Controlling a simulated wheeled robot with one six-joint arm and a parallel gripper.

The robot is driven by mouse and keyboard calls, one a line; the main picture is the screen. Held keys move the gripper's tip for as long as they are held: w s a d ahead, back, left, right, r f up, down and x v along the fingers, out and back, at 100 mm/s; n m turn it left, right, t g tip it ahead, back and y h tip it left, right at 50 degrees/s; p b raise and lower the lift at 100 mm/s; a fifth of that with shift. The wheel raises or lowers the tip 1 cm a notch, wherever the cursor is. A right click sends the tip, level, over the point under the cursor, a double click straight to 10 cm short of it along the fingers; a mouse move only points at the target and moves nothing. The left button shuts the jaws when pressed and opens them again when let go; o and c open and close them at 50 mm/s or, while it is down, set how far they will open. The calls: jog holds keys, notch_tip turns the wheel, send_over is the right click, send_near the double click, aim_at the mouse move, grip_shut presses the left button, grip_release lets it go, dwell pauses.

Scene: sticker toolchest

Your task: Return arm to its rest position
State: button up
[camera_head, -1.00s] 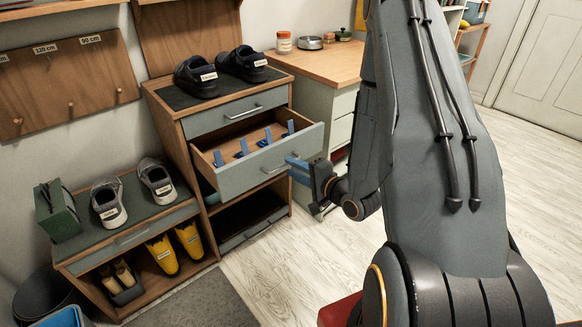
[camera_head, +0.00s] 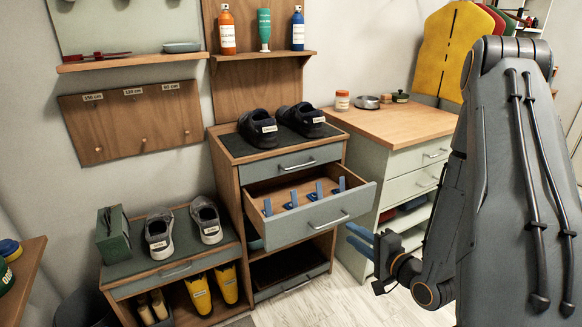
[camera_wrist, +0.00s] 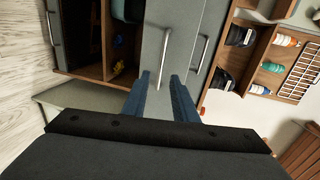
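My gripper (camera_head: 362,238) is in front of and to the right of the open drawer (camera_head: 322,227), with its blue fingers pointing left. In the wrist view my gripper (camera_wrist: 162,82) has its two fingers apart, so it is open, with nothing held. A drawer handle (camera_wrist: 164,58) shows between and beyond the fingertips. The same handle (camera_head: 328,221) shows bare in the head view, apart from the fingers. My arm is bent down at the right of the head view.
The pulled-out drawer holds several blue pieces (camera_head: 290,199). Dark shoes (camera_head: 259,129) stand on the chest. A pale green cabinet (camera_head: 398,165) stands behind my gripper. A low shoe bench (camera_head: 175,265) is at the left. Some floor (camera_head: 290,312) is clear.

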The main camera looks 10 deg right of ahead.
jog(key=s+a+r+n+g+h+p, duration=0.1)
jog(key=s+r+n+g+h+p, duration=0.35)
jog(key=r+n+g+p, duration=0.4)
jog(key=s+a+r+n+g+p, duration=0.1)
jog(key=s+a+r+n+g, duration=0.2)
jog(key=s+r, duration=0.4)
jog(key=s+a+r+n+g+p, duration=0.2)
jog(key=s+a+r, duration=0.4)
jog(key=s, duration=0.4)
jog(key=shift+s+a+r+n+g, duration=0.2)
jog(key=shift+r+n+g, duration=0.25)
jog(key=shift+r+g, duration=0.25)
jog(key=shift+d, duration=0.1)
